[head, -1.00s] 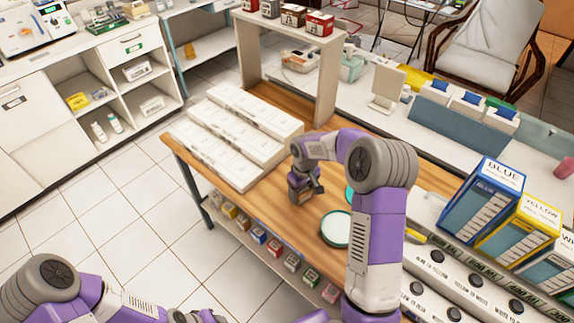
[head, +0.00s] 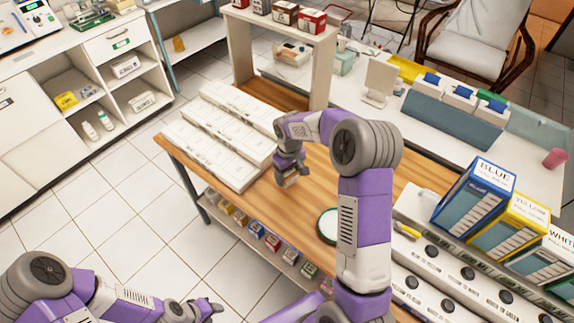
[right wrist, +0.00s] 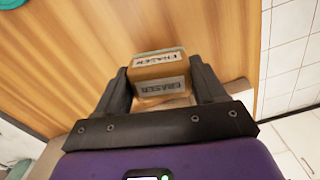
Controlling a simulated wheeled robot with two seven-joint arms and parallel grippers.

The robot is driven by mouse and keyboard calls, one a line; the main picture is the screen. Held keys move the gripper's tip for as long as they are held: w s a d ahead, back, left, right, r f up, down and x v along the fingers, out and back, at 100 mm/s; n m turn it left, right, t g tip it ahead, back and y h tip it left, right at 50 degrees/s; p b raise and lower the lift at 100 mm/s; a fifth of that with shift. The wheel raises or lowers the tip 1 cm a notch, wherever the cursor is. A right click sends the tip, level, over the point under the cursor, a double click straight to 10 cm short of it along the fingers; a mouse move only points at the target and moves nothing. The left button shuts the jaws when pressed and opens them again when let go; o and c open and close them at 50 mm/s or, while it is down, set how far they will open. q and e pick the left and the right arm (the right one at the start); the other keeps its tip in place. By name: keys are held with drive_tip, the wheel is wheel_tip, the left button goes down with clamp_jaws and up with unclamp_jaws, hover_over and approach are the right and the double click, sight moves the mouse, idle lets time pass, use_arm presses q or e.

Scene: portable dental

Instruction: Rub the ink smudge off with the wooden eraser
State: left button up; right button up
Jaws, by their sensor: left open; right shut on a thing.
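The wooden eraser (right wrist: 160,76), a small block with "ERASER" labels, is held between the fingers of my right gripper (right wrist: 162,90). In the head view my right gripper (head: 290,172) is just above or at the wooden table top (head: 275,215), beside the white boxes; I cannot tell whether the eraser touches the wood. No ink smudge can be made out in either view; the gripper and eraser may hide it. My left gripper (head: 207,308) is open and empty at the bottom of the head view, away from the table.
Long white boxes (head: 222,140) lie left of my right gripper. A white shelf stand (head: 318,75) rises behind it. A round green-rimmed dish (head: 328,225) lies to its right, partly behind my arm. Blue (head: 478,195) and yellow (head: 512,228) boxes stand further right.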

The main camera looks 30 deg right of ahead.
drive_tip(key=shift+r+p, duration=0.9)
drive_tip(key=shift+r, duration=0.6)
drive_tip(key=shift+a+f, duration=0.1)
